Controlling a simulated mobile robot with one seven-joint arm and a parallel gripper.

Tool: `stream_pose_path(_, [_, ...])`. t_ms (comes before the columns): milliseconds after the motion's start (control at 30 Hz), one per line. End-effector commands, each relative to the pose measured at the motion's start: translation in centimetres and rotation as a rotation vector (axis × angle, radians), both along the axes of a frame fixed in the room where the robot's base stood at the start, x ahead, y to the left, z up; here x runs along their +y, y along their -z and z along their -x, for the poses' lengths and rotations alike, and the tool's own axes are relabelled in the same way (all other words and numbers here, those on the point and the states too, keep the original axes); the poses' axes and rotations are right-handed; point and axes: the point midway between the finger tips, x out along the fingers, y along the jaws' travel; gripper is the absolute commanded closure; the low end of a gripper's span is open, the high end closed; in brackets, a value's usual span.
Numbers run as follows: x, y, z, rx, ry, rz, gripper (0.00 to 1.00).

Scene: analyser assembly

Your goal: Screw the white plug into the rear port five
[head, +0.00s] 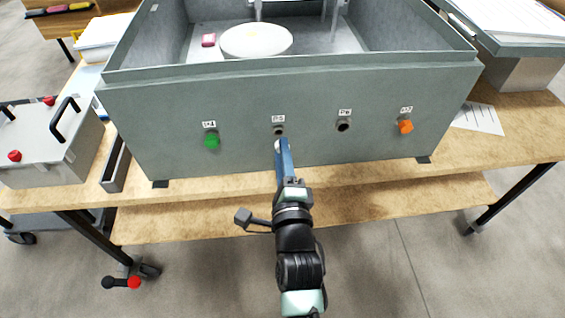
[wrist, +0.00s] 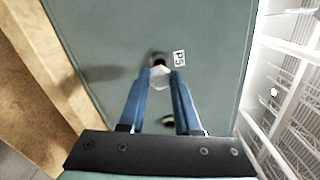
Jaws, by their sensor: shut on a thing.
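The grey-green analyser box (head: 240,155) stands on a wooden table with a row of ports on the panel facing me. The port labelled P5 (head: 278,129) is second from the left, and it also shows in the wrist view (wrist: 157,58). My gripper (head: 279,142) has its blue fingers shut on the white plug (wrist: 160,76). In the wrist view the plug sits between the fingertips, right at the port mouth and partly covering it. I cannot tell whether the plug is touching the port or how far it is inside. In the head view the fingers mostly hide the plug.
A green plug (head: 211,140) sits in the port to the left and an orange plug (head: 405,126) in the far right port. The port labelled P6 (head: 343,125) is open and dark. A grey case with black handles (head: 50,145) stands at left.

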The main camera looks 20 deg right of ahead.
Motion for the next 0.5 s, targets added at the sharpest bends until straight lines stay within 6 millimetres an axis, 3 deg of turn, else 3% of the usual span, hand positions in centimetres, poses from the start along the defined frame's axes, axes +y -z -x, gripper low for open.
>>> stream_pose_path(500, [-0.12,0.09,-0.57,0.174,0.0,0.609,1.0])
